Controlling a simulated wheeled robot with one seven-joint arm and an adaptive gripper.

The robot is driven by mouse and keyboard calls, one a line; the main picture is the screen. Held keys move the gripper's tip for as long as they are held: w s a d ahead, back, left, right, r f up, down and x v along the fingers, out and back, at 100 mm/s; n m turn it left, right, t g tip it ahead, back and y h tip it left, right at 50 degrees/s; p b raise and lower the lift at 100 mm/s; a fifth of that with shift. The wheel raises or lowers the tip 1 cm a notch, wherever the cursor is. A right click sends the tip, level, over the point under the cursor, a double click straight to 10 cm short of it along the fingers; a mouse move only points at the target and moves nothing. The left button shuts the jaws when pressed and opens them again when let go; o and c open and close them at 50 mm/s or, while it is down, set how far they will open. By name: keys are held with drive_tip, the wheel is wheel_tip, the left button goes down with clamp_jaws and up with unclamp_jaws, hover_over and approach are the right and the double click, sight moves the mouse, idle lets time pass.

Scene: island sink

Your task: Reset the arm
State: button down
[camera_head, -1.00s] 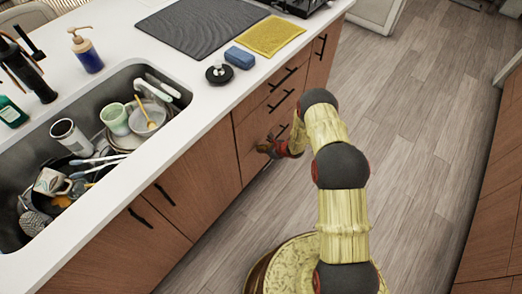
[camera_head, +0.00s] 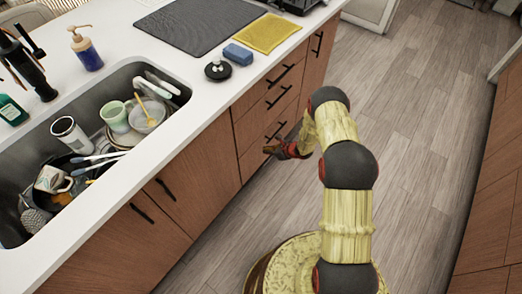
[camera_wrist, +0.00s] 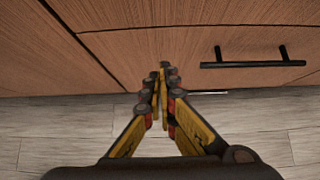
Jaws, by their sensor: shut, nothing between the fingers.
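My arm, yellow with dark joints, rises from my round base in the head view and bends toward the island's drawers. My gripper (camera_head: 272,149) is at its far end, in front of the wooden drawer fronts and below the countertop edge. In the wrist view my gripper (camera_wrist: 162,75) has its two yellow and black fingers together at the tips, with nothing between them. A black drawer handle (camera_wrist: 255,63) lies to the right of the fingertips there, apart from them. A grey plank floor shows below the drawers.
The white countertop (camera_head: 180,135) holds a dark mat (camera_head: 200,22), a yellow mat (camera_head: 266,33), a blue sponge (camera_head: 238,54) and a black round object (camera_head: 218,70). The sink (camera_head: 30,128) is full of dishes. Floor (camera_head: 400,120) to the right is clear.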

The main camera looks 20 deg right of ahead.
drive_tip(key=p+v, duration=0.2)
drive_tip(key=v, duration=0.6)
drive_tip(key=shift+w+r, duration=0.2)
drive_tip(key=shift+d, duration=0.1)
drive_tip(key=s+a+r+n+g+y, duration=0.1)
drive_tip(key=s+a+r+n+g, duration=0.1)
drive_tip(key=s+a+r+n, duration=0.3)
drive_tip(key=s+a+r+n+g+y, duration=0.2)
drive_tip(key=s+n+g, duration=0.1)
drive_tip(key=s, duration=0.3)
drive_tip(key=s+r+n+t+h, duration=0.1)
drive_tip(key=s+r+n+h, duration=0.2)
drive_tip(key=r, duration=1.4)
drive_tip(key=s+r+n+t+h, duration=0.1)
drive_tip(key=s+r+n+h, duration=0.1)
drive_tip(key=s+r+n, duration=0.8)
drive_tip(key=s+r+n+t+h, duration=0.1)
drive_tip(key=s+r+n+h, duration=0.2)
drive_tip(key=r, duration=2.2)
drive_tip(key=s+n, duration=0.4)
drive_tip(key=s, duration=0.3)
drive_tip(key=shift+s+d+t+h, duration=0.3)
drive_tip(key=shift+s, duration=0.1)
